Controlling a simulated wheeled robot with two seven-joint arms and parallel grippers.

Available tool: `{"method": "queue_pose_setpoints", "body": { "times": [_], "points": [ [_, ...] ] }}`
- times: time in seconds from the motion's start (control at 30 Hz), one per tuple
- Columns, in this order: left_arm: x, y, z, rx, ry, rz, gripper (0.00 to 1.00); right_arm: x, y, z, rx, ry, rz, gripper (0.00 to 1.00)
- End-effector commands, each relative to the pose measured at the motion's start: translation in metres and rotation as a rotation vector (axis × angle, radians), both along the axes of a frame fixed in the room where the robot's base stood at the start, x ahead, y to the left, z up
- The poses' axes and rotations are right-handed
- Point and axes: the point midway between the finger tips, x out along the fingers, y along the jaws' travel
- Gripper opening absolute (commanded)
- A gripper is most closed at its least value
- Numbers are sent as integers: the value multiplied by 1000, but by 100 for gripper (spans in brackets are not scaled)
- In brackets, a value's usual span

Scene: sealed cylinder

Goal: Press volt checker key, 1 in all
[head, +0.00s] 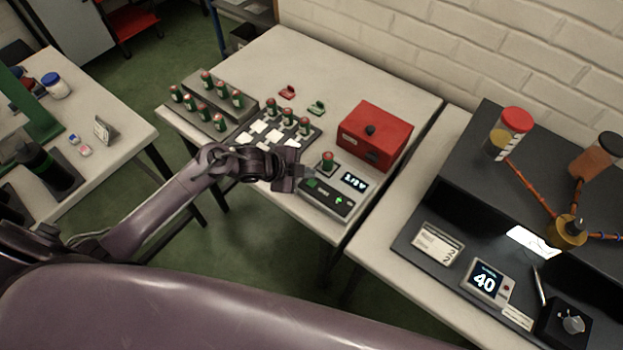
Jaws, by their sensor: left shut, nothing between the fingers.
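The volt checker (338,191) is a grey box near the front right corner of the middle table. A lit display (353,182) and a dark front strip with green marks (330,198) show on it. A green battery with a red top (327,160) stands upright at its back. My left gripper (305,175) is shut and empty at the checker's left edge, close to the green-marked key area; I cannot tell whether it touches. The arm hides part of the checker's left side. My right gripper is not in view.
A grey stepped rack (225,95) with several batteries stands at the back left of the table. A tray with white squares (258,127) holds several more. A red box (375,136) stands behind the checker. Red (288,92) and green (316,108) clips lie behind.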

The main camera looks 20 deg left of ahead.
Motion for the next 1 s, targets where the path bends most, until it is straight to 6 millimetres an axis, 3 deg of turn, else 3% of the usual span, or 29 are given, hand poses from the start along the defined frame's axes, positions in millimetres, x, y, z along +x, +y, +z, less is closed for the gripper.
{"method": "queue_pose_setpoints", "body": {
  "times": [0.03, 0.3, 1.0],
  "points": [
    [0, 0, 11, 0, -1, 0, 0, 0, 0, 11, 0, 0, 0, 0],
    [0, 0, 35, 1, -1, -1, 0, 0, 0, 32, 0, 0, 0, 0],
    [0, 0, 34, 0, 0, 0, 0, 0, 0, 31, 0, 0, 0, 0]
  ]
}}
